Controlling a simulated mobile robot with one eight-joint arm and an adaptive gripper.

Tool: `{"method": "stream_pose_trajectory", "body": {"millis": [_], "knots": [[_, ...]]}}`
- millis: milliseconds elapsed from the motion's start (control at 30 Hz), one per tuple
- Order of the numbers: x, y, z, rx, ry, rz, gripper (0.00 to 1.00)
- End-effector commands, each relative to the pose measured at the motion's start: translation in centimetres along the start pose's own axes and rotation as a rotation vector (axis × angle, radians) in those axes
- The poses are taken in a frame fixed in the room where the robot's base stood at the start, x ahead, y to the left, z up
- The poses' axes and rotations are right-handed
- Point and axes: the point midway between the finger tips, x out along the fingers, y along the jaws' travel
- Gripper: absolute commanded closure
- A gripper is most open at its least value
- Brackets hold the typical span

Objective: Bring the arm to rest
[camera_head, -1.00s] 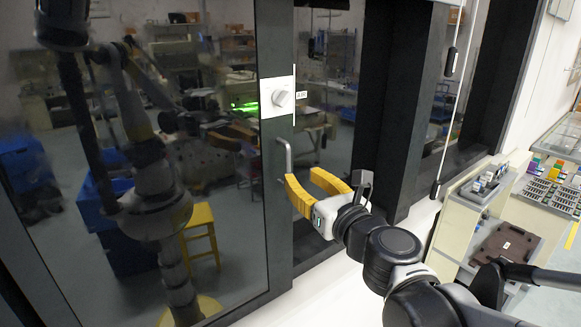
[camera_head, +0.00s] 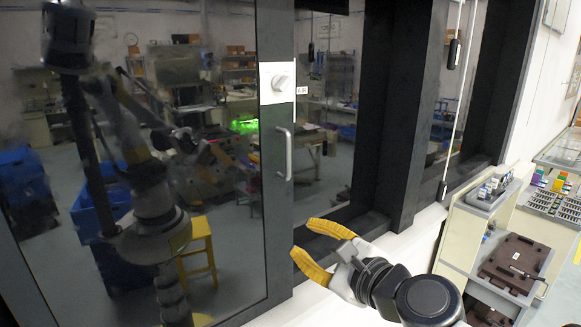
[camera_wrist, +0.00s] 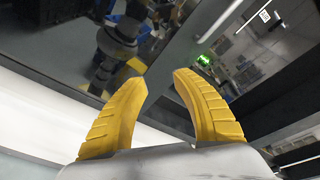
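My gripper (camera_head: 314,245) has two yellow fingers and is in the lower middle of the head view. Its fingers are apart with nothing between them. It is below and a little right of the metal door handle (camera_head: 285,152) and clear of it. In the wrist view my gripper (camera_wrist: 160,78) also shows open and empty, with the dark glass and frame beyond the fingertips. My arm comes in from the bottom edge of the head view.
Black posts (camera_head: 405,110) stand behind my gripper. A cart (camera_head: 462,235) with a brown tray (camera_head: 514,262) is at the right.

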Motion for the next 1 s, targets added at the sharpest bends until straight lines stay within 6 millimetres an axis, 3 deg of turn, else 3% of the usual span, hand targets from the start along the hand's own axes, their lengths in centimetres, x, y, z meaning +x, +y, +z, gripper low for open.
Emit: {"method": "stream_pose_trajectory", "body": {"millis": [33, 200, 400, 500, 600, 700, 1000], "knots": [[0.0, 4.0, -3.4, -0.161, 0.028, 0.046, 0.66], [-1.9, 12.7, -11.7, -0.764, 0.115, 0.269, 0.66], [-5.9, 20.9, -22.7, -1.386, 0.169, 0.613, 0.66], [-8.2, 23.2, -27.0, -1.608, 0.171, 0.779, 0.66], [-10.0, 24.5, -29.8, -1.753, 0.164, 0.908, 0.66], [-11.2, 24.9, -31.2, -1.830, 0.156, 0.984, 0.66], [-11.6, 24.7, -31.4, -1.858, 0.152, 1.012, 0.66]]}}
